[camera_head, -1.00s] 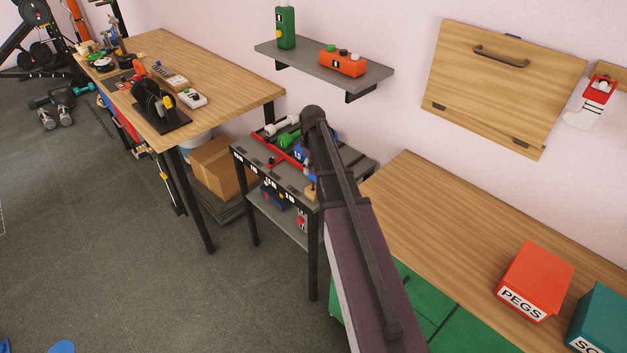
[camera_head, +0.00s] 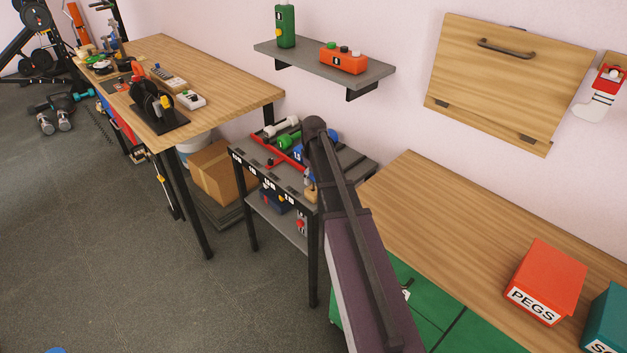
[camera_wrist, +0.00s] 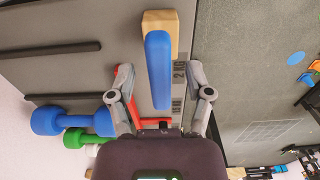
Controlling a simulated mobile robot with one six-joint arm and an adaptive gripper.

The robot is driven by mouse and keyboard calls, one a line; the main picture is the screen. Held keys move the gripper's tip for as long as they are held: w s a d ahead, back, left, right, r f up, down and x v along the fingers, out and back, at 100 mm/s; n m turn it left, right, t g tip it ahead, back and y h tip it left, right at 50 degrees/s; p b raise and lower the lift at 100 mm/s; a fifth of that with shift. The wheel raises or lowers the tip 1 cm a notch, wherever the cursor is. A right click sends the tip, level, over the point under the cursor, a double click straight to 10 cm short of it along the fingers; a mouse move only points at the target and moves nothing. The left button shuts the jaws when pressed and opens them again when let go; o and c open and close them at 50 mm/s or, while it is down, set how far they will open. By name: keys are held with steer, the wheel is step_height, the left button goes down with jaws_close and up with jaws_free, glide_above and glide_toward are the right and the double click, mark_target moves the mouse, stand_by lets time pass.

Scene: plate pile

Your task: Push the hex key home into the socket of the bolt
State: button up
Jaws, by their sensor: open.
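A wooden block (camera_wrist: 151,22) stands at the edge of the small grey rack in the wrist view. A long blue piece (camera_wrist: 158,70), which looks like the handle of the hex key, rises from or over it toward the camera. The block also shows in the head view (camera_head: 311,194), beside my arm. My gripper (camera_wrist: 158,76) is open, with one finger on each side of the blue piece and gaps visible on both sides. The bolt, its socket and the key's tip cannot be made out.
A blue dumbbell (camera_wrist: 73,121) and a green dumbbell (camera_wrist: 87,138) lie on the rack near a red rail (camera_wrist: 130,100). Dark bars (camera_wrist: 55,52) run across the rack top. A wooden bench (camera_head: 430,215) with a red PEGS box (camera_head: 546,282) stands to the right.

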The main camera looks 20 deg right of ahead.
stand_by(0.3)
jaws_close()
steer(key=shift+r, duration=0.15)
stand_by(0.3)
step_height(320, 180, up, 10)
steer(key=p, duration=1)
stand_by(0.6)
